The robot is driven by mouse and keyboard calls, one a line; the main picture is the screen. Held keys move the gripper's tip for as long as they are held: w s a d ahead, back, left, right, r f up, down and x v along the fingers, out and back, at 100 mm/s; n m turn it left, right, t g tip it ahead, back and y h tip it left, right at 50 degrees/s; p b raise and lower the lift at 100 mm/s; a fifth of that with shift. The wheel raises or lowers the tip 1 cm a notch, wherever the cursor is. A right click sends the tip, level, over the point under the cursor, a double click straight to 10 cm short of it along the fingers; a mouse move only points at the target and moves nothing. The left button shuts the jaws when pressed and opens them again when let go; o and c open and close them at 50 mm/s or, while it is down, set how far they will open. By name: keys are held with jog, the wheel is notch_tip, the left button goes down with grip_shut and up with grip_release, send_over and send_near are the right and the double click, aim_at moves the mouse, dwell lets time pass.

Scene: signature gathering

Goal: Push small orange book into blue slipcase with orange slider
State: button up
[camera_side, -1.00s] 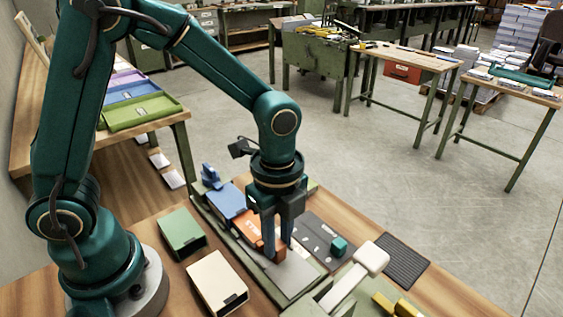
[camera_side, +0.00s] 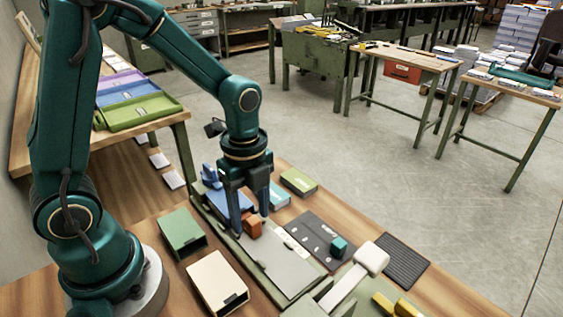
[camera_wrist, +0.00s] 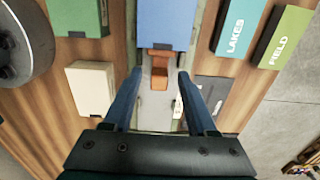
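The blue slipcase (camera_side: 236,206) lies in the long green-grey track, and its top also shows in the wrist view (camera_wrist: 166,20). The orange slider (camera_side: 253,229) stands right at the slipcase's near end, and it also shows in the wrist view (camera_wrist: 160,73). The small orange book is not seen as a separate thing; the slipcase and slider cover where it was heading. My gripper (camera_side: 251,226) is open, with one finger on each side of the slider. In the wrist view a gap shows between the slider and each finger (camera_wrist: 160,74).
Green (camera_side: 183,232) and cream (camera_side: 218,282) cases lie left of the track. Teal (camera_side: 279,196) and green (camera_side: 299,181) books lie at its far right. A dark panel with a teal block (camera_side: 338,246) and a white-handled lever (camera_side: 354,278) are at right.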

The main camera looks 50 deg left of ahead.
aim_at(251, 217)
jog(key=shift+r, duration=2.55)
jog(key=shift+r, duration=0.1)
jog(key=s+r+n+t, duration=0.5)
jog(key=s+r+n, duration=0.1)
jog(key=n, duration=1.2)
jog(key=shift+s+d+r+t, duration=0.15)
jog(key=shift+s+d+t, duration=0.2)
jog(key=shift+s, duration=0.5)
